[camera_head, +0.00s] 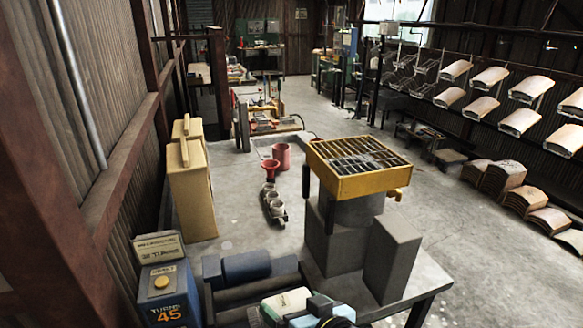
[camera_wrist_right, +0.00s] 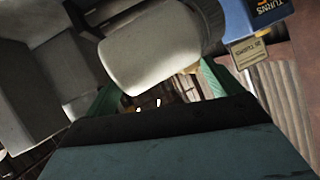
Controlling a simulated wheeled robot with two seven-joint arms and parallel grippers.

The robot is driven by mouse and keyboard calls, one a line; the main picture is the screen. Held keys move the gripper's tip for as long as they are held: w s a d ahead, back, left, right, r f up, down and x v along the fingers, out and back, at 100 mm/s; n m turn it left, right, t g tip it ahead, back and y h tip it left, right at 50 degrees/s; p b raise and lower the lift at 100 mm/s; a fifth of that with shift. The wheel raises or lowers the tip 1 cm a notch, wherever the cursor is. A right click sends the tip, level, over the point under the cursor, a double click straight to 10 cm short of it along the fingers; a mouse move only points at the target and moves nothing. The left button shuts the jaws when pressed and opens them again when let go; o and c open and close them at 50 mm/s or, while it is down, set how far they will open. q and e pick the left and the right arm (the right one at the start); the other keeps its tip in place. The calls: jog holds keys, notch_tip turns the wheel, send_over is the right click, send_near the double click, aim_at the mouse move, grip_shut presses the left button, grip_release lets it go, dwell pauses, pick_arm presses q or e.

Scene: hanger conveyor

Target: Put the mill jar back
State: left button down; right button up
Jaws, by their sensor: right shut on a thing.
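The mill jar (camera_head: 287,302) is a pale off-white cylinder at the bottom of the head view. It also fills the upper middle of the right wrist view (camera_wrist_right: 158,50). My right gripper (camera_head: 308,311) is shut on the jar, with a green finger on either side of it in the wrist view. The mill (camera_head: 250,292) with dark rollers stands just left of the jar at the table's near edge. I cannot tell whether the jar touches the rollers. My left gripper is not in view.
A blue box marked TURNS 45 (camera_head: 166,297) stands left of the mill. A yellow-framed sieve (camera_head: 345,184) on grey blocks (camera_head: 391,258) stands to the right. A tan case (camera_head: 191,190), a red funnel (camera_head: 271,171), a red cup (camera_head: 282,156) and a row of small cups (camera_head: 272,205) stand farther back.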

jog(key=d+f+m+t+h+b, duration=0.2)
jog(key=d+m+h+b, duration=0.4)
jog(key=d, duration=1.3)
jog(key=f+h+b, duration=0.1)
jog(key=b, duration=0.3)
jog(key=shift+w+d+f+m, duration=0.25)
jog(key=shift+w+d+m, duration=0.05)
jog(key=shift+w, duration=0.05)
